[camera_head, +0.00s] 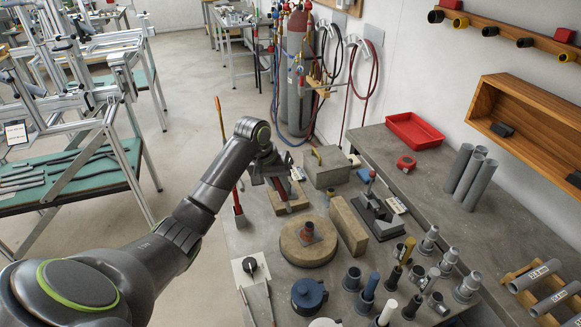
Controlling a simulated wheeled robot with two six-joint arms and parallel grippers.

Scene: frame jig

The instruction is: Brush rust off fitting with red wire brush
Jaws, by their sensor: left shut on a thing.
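My left gripper (273,177) is at the far left part of the bench, at the end of the arm that comes in from the lower left. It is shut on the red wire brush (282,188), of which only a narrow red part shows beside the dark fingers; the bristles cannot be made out. A small reddish-brown rusty fitting (307,232) stands on a round wooden disc (290,252), in front of and to the right of the gripper, apart from it. My right gripper is not in view.
A grey block (326,167), a wooden block (348,224) and a dark vise-like tool (378,212) stand near the disc. Several upright pipe fittings crowd the front right. A red tray (414,130) and grey tubes (467,176) are at the back right.

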